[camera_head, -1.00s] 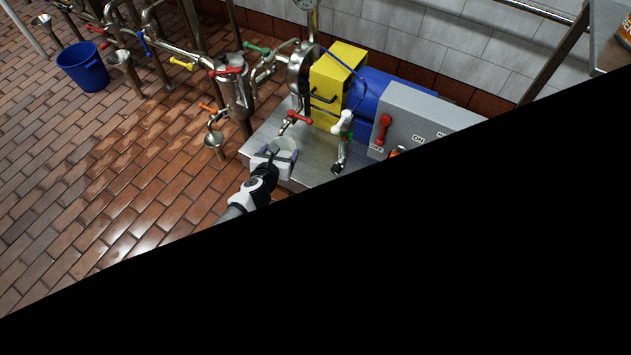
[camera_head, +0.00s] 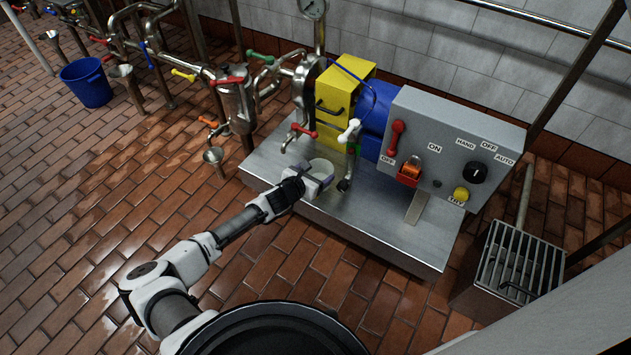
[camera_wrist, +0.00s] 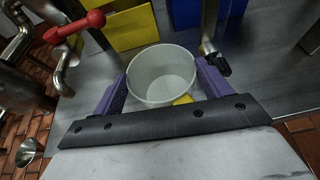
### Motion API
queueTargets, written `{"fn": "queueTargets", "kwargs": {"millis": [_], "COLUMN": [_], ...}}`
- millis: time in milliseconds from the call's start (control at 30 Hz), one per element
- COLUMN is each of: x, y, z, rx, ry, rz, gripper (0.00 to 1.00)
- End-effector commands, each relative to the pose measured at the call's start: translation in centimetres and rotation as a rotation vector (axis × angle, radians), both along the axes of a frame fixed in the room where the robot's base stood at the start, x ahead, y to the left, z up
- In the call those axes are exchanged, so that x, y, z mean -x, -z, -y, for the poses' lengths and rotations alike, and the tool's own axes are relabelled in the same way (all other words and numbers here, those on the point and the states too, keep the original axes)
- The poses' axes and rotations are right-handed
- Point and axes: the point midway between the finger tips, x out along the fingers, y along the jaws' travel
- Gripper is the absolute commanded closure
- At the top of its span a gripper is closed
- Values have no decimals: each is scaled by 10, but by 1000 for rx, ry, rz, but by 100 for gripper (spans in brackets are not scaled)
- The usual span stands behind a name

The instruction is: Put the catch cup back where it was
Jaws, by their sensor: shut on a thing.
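The catch cup (camera_head: 321,168) is a pale, round, open-topped cup. My gripper (camera_head: 313,176) is shut on it at the front edge of the steel skid plate, below the pump. In the wrist view the cup (camera_wrist: 161,76) sits between the two purple fingers of my gripper (camera_wrist: 163,84), one on each side. It looks empty except for a small yellow patch by its near rim. I cannot tell whether its base touches the plate. A red-handled tap (camera_head: 302,131) is behind it to the left, and a white-handled tap (camera_head: 349,131) is to its right.
The yellow pump guard (camera_head: 343,90) and grey control box (camera_head: 450,145) stand behind and right. The steel plate (camera_head: 385,225) is bare at front right. A small funnel (camera_head: 214,156) stands left, a blue bucket (camera_head: 86,83) far left, and a grated drain box (camera_head: 512,268) at right.

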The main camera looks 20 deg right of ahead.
Motion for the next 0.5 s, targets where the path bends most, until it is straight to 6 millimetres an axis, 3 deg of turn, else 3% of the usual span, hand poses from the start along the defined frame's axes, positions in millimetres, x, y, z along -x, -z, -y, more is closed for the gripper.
{"fn": "queueTargets", "kwargs": {"millis": [200, 500], "x": [0, 0], "y": [32, 33], "z": [0, 0], "rx": [1, 0], "ry": [-2, -1], "rz": [-3, 0], "gripper": [59, 59]}}
